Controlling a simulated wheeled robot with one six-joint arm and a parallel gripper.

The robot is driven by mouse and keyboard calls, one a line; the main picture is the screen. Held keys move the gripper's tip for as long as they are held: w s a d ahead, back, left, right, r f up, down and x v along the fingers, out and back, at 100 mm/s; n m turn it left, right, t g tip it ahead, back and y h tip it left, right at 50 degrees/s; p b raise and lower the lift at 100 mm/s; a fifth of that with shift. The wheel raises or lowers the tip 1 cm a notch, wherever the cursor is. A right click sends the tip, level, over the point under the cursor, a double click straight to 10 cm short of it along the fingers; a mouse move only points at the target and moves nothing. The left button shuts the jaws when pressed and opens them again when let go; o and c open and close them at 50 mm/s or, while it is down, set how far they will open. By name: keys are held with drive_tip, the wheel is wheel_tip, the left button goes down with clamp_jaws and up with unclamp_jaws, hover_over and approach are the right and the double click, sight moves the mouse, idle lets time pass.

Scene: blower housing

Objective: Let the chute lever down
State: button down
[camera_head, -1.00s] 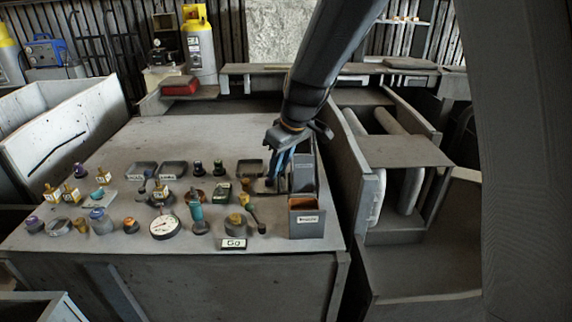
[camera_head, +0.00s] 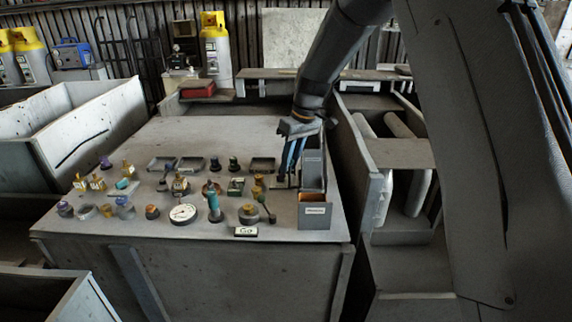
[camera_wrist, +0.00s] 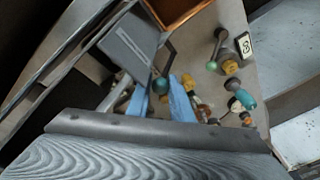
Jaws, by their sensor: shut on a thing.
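A lever with a dark teal ball knob (camera_wrist: 160,86) stands beside the grey upright chute box (camera_wrist: 133,45). My gripper (camera_wrist: 161,98) is shut on this lever, with the knob between its blue fingertips. In the head view my gripper (camera_head: 289,168) points down at the right side of the bench, just left of the tall grey box (camera_head: 312,168). The lever itself is mostly hidden there by the fingers. The lever's exact tilt is hard to tell.
An open copper-lined bin (camera_head: 314,215) stands in front of the tall box. A second lever (camera_head: 266,208) and a "Go" plate (camera_head: 246,231) are near the front edge. Several knobs, small trays and a dial gauge (camera_head: 183,214) crowd the left. The bench's back is clear.

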drive_tip(key=shift+a, duration=0.1)
drive_tip(key=c, duration=1.6)
unclamp_jaws()
drive_tip(key=shift+s+r, duration=0.1)
